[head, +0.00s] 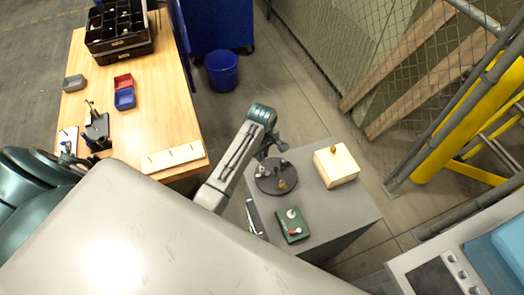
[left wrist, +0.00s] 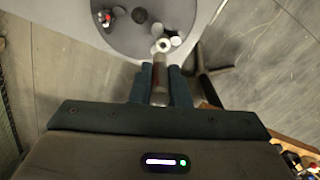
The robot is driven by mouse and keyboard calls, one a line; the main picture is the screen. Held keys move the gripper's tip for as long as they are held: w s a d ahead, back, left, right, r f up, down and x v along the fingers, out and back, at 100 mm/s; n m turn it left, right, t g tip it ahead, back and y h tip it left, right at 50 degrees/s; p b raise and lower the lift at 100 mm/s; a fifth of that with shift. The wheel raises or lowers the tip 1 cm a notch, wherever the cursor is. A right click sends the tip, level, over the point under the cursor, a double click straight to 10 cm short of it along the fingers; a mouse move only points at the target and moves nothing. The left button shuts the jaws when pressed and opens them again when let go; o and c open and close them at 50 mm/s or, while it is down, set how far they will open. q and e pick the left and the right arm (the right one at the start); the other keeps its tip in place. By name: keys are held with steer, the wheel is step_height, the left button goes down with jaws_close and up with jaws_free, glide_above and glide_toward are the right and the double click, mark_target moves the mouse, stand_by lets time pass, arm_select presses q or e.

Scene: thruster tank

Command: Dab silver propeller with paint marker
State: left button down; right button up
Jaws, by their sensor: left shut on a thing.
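My left gripper (head: 268,152) reaches in over the grey stand, at the edge of a dark round disc (head: 268,188). In the left wrist view its fingers (left wrist: 160,88) are shut on a slim brownish rod (left wrist: 160,70), seemingly the paint marker, which points toward the disc (left wrist: 150,48). A pale ring shows at the rod's far end, close to a small silvery-white piece (left wrist: 176,41) on the disc. Whether they touch, I cannot tell. Several small pieces stand on the disc, one of them orange-brown (head: 282,185). Which one is the silver propeller is too small to tell. My right gripper is not in view.
A wooden table (head: 150,90) with bins stands at left. A mesh fence (head: 380,50) is at upper right.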

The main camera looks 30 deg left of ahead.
arm_select(q)
steer(key=shift+s, duration=0.1)
steer(key=shift+f, duration=0.65)
stand_by(2.9)
steer(key=shift+r, duration=0.1)
steer(key=shift+r, duration=2.4)
